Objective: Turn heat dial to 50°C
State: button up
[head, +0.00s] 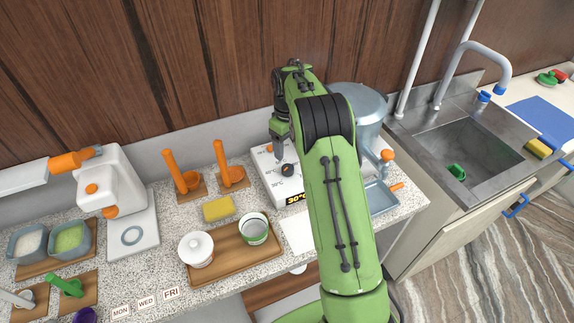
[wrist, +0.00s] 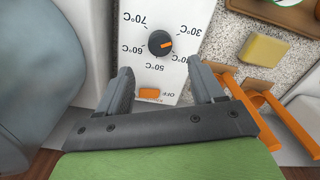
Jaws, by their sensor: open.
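The heat dial (wrist: 161,43) is a round black knob with an orange pointer on a white panel (wrist: 185,15). In the wrist view, temperature labels ring it, upside down; the 50°C label (wrist: 163,68) is on the near side. The orange pointer points right, on the side of the 30°C label (wrist: 204,30).
An orange switch (wrist: 149,93) marked OFF lies between my fingers in the wrist view. Orange-handled tools (head: 230,170) and a yellow sponge (head: 217,208) are left of the panel. A wooden tray (head: 222,262) holds a white jar and bowl. A metal vessel (head: 362,105) stands right, partly hidden.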

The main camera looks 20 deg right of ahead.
aim_at(288, 167)
notch_tip(288, 167, down, 8)
jog(key=shift+f, duration=0.25)
jog(key=c, duration=1.1)
jog(key=shift+o, duration=0.2)
jog(key=shift+m, duration=0.3)
jog(key=m, duration=0.5)
jog(key=shift+m+b, duration=0.3)
jog(key=shift+b, duration=0.05)
jog(key=m, duration=0.5)
jog(key=m+b, duration=0.1)
jog(key=m, duration=0.5)
jog(key=shift+m+b, duration=0.3)
jog(key=shift+m, duration=0.1)
jog(key=m+b, duration=0.1)
jog(key=m, duration=0.4)
jog(key=shift+r+m, duration=0.1)
jog(key=shift+m, duration=0.2)
